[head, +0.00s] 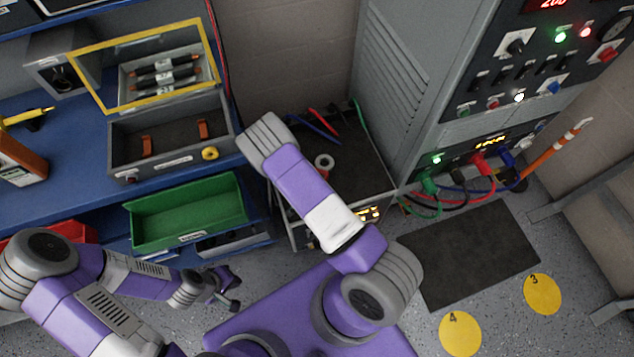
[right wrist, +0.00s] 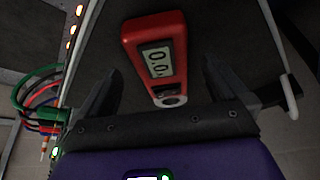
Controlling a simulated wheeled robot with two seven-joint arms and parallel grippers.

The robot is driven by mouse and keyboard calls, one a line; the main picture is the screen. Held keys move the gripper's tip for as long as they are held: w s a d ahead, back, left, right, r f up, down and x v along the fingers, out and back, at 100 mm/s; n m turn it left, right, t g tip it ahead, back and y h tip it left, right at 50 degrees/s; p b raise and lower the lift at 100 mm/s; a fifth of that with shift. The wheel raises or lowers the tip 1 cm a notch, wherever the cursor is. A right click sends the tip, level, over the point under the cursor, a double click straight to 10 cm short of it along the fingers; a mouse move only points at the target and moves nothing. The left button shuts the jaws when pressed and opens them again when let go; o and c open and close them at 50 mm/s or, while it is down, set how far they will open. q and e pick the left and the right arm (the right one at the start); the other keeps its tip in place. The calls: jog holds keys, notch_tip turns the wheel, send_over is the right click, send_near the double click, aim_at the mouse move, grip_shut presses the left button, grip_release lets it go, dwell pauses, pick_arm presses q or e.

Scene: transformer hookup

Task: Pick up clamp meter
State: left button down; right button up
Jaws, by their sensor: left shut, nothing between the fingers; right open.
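The clamp meter (right wrist: 158,57) is a red-cased device with a lit display and a pale ring at its near end. In the right wrist view it lies on the dark top of a cart (right wrist: 205,22). My right gripper (right wrist: 163,72) is open, with one finger on each side of the meter's ring end and a gap to both. In the head view the right gripper is hidden behind its own arm. My left gripper (head: 232,292) is shut and empty, low over the floor, away from the cart.
A blue workbench (head: 75,150) with a green bin (head: 188,212) stands left.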

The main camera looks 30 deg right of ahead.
jog(key=b+x, duration=0.1)
jog(key=x, duration=0.2)
jog(key=shift+a+f, duration=0.15)
jog(key=shift+f, duration=0.15)
jog(key=shift+r, duration=0.1)
jog(key=shift+r, duration=0.1)
jog(key=c, duration=1.4)
